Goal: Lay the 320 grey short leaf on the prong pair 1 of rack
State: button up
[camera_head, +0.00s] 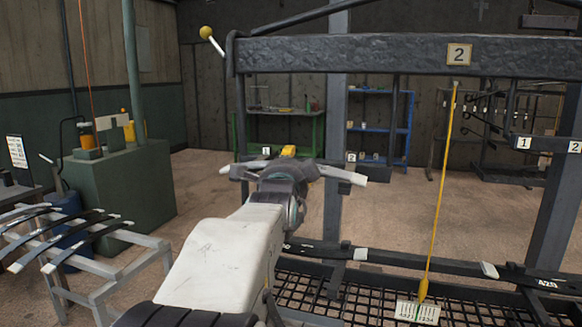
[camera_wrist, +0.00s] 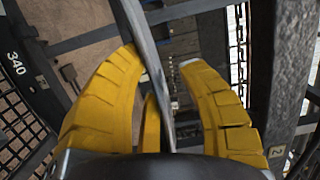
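My gripper (camera_wrist: 158,57) has yellow fingers curved in around a thin leaf (camera_wrist: 143,35), which runs edge-on between them. In the head view this dark leaf with light grey ends (camera_head: 350,175) spans both sides of my wrist, in mid-air. Its number cannot be read. My wrist hides its middle and most of my gripper (camera_head: 288,150). The rack (camera_head: 400,57) stands ahead, with a plate 1 (camera_head: 266,151) left of a plate 2 (camera_head: 351,157) beyond the leaf. The prongs there are largely hidden.
A long bar (camera_head: 420,262) with light bands lies low across the mesh (camera_head: 300,289); a bar marked 340 (camera_wrist: 15,63) shows in the wrist view. A yellow pointer (camera_head: 441,190) hangs at the right. Several leaves (camera_head: 60,235) lie on a stand at the left.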

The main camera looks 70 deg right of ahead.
jog(key=v, duration=1.2)
dwell(0.6)
